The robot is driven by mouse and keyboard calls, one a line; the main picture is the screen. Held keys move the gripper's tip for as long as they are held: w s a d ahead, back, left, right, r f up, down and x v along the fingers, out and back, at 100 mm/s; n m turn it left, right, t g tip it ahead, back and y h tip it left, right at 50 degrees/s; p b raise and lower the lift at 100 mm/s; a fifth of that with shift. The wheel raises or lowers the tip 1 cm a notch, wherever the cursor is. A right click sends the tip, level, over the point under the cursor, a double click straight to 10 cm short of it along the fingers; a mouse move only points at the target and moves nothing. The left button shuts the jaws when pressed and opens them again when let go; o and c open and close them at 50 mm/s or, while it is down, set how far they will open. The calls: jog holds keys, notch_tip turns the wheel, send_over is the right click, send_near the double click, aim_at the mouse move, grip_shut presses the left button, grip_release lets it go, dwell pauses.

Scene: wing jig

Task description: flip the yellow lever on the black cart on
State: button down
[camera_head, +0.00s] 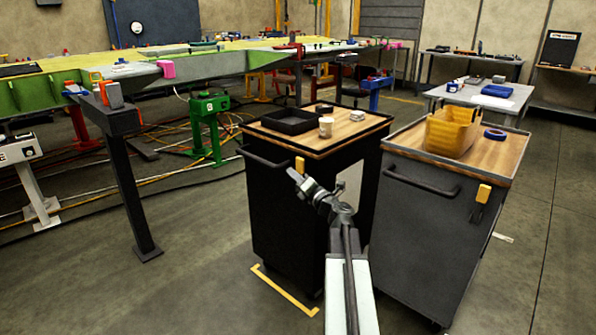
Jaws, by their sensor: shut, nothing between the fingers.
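The black cart (290,215) stands in the middle of the view, with a wood top. A small yellow lever (299,164) is on its front face, just under the top edge near the right of the handle. My gripper (292,173) is shut and empty, at the end of my arm reaching up from the bottom. Its tip shows just below and left of the lever in the picture. I cannot tell whether it touches the lever or is short of it. The lever's lower part is close to the gripper and hard to make out.
A dark grey cart (415,235) stands close on the right, with its own yellow lever (483,193) and a yellow bin (453,132) on top. A black tray (291,122) and a cup (326,127) stand on the black cart. Floor is clear at the front left.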

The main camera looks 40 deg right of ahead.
jog(key=s, duration=0.8)
jog(key=shift+s+a, duration=0.3)
